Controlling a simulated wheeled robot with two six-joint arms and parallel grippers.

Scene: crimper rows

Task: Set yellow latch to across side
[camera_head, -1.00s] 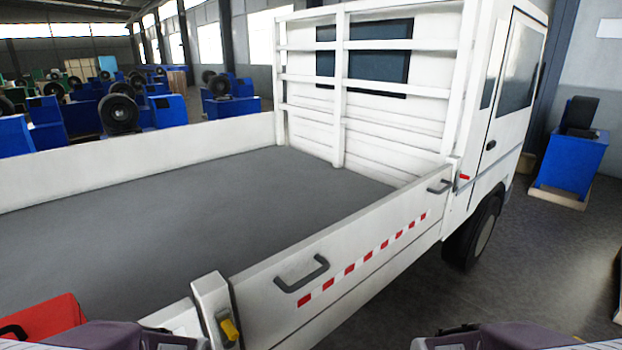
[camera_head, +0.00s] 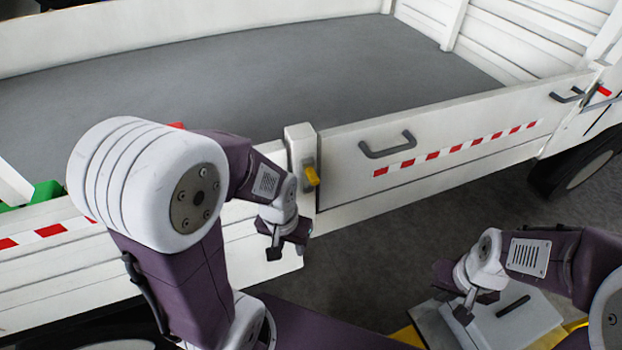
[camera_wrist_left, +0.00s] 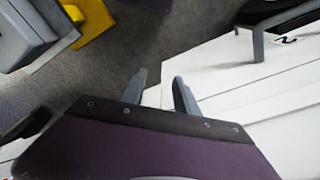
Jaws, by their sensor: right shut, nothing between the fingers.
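The yellow latch (camera_head: 312,176) is a small handle on the front face of a white post (camera_head: 300,150) between two side panels of the truck bed. It points down and slightly right. My left gripper (camera_head: 289,247) is below and slightly left of the latch, in front of the white side panel and apart from the latch. In the left wrist view its two fingers (camera_wrist_left: 160,82) stand apart with nothing between them. My right gripper (camera_head: 460,303) is shut and empty at the lower right, far from the latch. I cannot make out the latch in the left wrist view.
The right side panel (camera_head: 350,190) has a grey handle (camera_head: 388,146) and a red-white strip. The grey truck bed (camera_head: 250,80) lies behind. A pale box (camera_head: 515,322) with yellow edges is at the lower right, near my right gripper. Grey floor lies between.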

